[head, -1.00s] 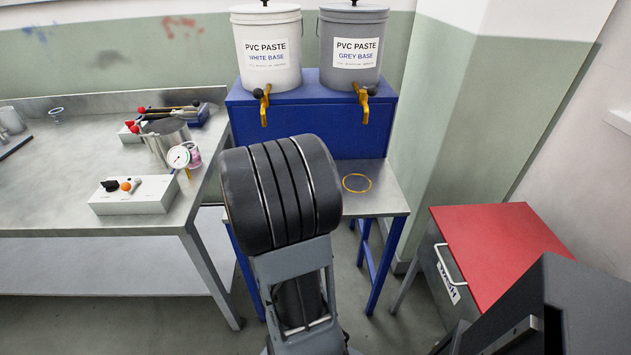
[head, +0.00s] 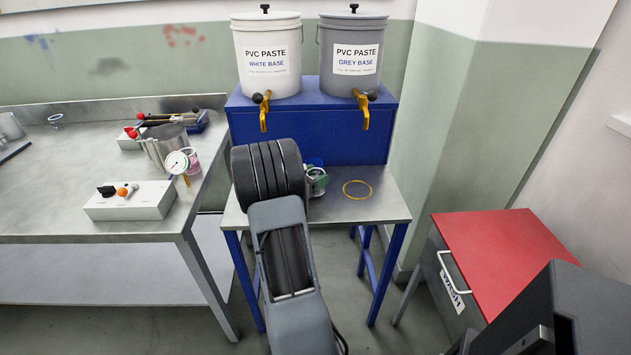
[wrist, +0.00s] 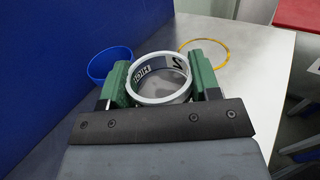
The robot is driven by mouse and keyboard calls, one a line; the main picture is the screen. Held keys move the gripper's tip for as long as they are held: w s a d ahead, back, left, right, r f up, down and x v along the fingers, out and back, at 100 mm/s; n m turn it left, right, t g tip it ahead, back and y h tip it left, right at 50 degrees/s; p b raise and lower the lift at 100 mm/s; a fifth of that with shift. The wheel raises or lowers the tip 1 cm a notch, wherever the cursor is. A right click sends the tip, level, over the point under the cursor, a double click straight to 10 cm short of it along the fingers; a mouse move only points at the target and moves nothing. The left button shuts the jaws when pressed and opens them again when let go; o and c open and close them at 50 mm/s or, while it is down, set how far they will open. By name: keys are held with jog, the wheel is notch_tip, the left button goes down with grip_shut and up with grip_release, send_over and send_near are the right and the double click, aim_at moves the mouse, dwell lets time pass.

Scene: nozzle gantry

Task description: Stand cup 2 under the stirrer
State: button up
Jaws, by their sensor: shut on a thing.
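Cup 2 (wrist: 150,99) is a clear cup with a white rim and a dark band; a "2" shows on it in the wrist view. My gripper (wrist: 162,84) has its green fingers shut on either side of it. In the head view my gripper (head: 317,181) is low over the steel table below the paste buckets, partly hidden by my arm. I cannot tell whether the cup touches the table. I cannot clearly pick out the stirrer; a metal pot (head: 160,148) with a dial gauge (head: 177,162) stands on the left bench.
A blue cup (wrist: 108,66) stands close left of my gripper, beside the blue stand (head: 310,125). A yellow ring (head: 357,189) marks clear tabletop to the right. A control box (head: 130,203) sits on the left bench. A red-topped cabinet (head: 495,250) stands at right.

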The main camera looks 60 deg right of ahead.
jog(key=shift+f, duration=0.7)
jog(key=shift+f, duration=0.25)
jog(key=o, duration=0.8)
